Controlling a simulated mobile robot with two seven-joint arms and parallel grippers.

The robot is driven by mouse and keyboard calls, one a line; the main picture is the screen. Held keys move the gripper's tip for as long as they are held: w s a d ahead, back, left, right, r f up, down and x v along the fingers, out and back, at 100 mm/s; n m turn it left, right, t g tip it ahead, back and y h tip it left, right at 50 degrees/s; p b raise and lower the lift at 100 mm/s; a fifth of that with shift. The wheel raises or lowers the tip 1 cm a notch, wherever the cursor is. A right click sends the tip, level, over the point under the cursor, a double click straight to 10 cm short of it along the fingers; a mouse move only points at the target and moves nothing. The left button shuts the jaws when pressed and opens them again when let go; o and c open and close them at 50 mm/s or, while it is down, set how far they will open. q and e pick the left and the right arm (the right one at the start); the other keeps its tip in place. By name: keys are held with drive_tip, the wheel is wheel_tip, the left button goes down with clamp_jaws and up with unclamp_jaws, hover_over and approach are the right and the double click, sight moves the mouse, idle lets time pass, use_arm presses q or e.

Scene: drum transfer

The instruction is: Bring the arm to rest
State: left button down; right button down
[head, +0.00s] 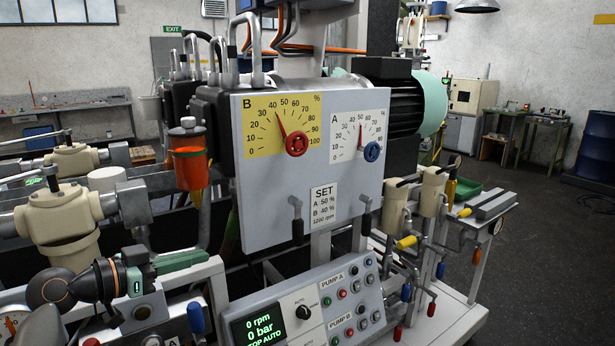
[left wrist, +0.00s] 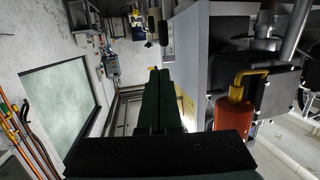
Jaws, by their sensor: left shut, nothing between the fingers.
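My left arm shows at the lower left of the head view, in front of the machine. Its left gripper (head: 200,258) points right with its dark green fingers together and empty. In the left wrist view the gripper (left wrist: 158,75) also shows shut, with nothing between its fingers. The fingers look apart from the grey panel (head: 268,215), which carries dials A and B and a SET label. My right gripper is in neither view.
A control box (head: 305,312) with buttons and a green display stands close to the right of the gripper. An orange container (head: 190,166) hangs above it. Beige valve bodies (head: 60,225) and pipes crowd the left. Open floor (head: 535,230) lies at the right.

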use_arm(q)
drive_tip(key=s+d+f+n+g+y, duration=0.1)
drive_tip(key=s+f+y, duration=0.1)
drive_tip(key=s+f, duration=0.35)
drive_tip(key=s+d+f+n+g+y, duration=0.1)
drive_tip(key=s+f+g, duration=0.1)
drive_tip(key=f, duration=0.6)
drive_tip(key=s+d+f+g+y, duration=0.1)
drive_tip(key=s+d+f+y, duration=0.1)
drive_tip(key=s+f, duration=0.35)
drive_tip(key=s+a+f+n+g+y, duration=0.25)
drive_tip(key=s+f, duration=0.35)
drive_tip(key=s, duration=0.4)
drive_tip(key=s+a+f+n+g+y, duration=0.1)
drive_tip(key=s+f+n+y, duration=0.3)
drive_tip(key=s, duration=0.6)
drive_tip(key=w+d+f+m+t+h+p, duration=0.1)
drive_tip(key=w+d+f+t, duration=0.1)
drive_tip(key=f, duration=0.3)
drive_tip(key=w+d+f+t+h, duration=0.2)
drive_tip(key=f+t, duration=0.1)
drive_tip(key=f, duration=0.2)
drive_tip(key=shift+m+p, duration=0.35)
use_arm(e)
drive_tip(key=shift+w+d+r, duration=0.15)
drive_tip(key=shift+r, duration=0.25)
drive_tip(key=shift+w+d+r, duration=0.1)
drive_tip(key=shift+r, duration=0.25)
